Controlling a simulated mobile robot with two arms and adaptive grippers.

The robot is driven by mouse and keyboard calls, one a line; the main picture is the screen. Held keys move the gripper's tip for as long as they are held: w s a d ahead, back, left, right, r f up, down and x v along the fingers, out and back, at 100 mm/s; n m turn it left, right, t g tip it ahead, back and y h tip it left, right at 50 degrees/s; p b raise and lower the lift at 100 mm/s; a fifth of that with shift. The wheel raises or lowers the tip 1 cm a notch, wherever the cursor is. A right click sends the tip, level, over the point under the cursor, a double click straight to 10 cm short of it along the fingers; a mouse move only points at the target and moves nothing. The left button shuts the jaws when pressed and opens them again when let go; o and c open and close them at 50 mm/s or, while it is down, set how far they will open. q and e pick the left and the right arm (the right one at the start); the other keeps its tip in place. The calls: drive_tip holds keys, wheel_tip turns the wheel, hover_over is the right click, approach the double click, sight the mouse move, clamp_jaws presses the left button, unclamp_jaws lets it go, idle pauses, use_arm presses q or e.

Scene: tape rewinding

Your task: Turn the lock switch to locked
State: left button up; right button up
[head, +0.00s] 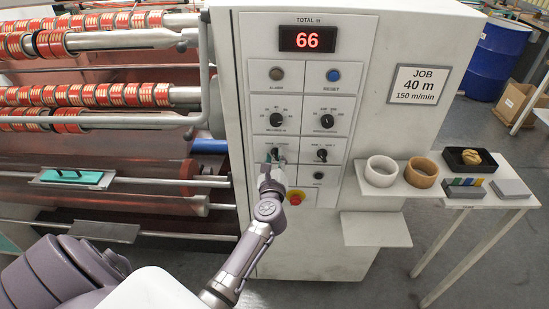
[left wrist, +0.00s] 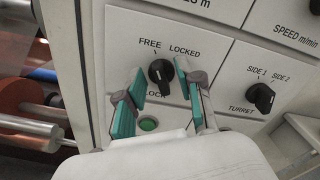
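The lock switch (left wrist: 160,75) is a black knob on the panel, with the words FREE at its upper left and LOCKED at its upper right. Its grip looks nearly upright, leaning a little toward FREE. My left gripper (left wrist: 165,88) is open, its teal-padded fingers on either side of the knob with gaps showing. In the head view the left gripper (head: 272,163) reaches the panel from below and mostly hides the switch. My right gripper is not in view.
The turret knob (left wrist: 260,97) is right of the lock switch, and a green button (left wrist: 148,124) is just below it. A red emergency button (head: 295,197) sits low on the panel. The display (head: 307,39) reads 66. A shelf to the right holds two rings (head: 382,170).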

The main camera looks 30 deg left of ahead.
use_arm(q)
clamp_jaws()
drive_tip(key=shift+m, duration=0.4)
drive_tip(key=shift+d+r+m+p, duration=0.1)
drive_tip(key=shift+m+p, duration=0.2)
drive_tip(key=shift+p, duration=0.1)
drive_tip(key=m+p, duration=0.1)
drive_tip(key=m, duration=0.3)
drive_tip(key=shift+d+p, duration=0.1)
drive_tip(key=shift+p, duration=0.2)
drive_tip(key=m+p, duration=0.1)
drive_tip(key=m, duration=0.2)
drive_tip(key=shift+w+m, duration=0.1)
drive_tip(key=shift+m, duration=0.2)
drive_tip(key=shift+d+m+p, duration=0.1)
drive_tip(key=shift+m+p, duration=0.35)
drive_tip(key=shift+m, duration=1.15)
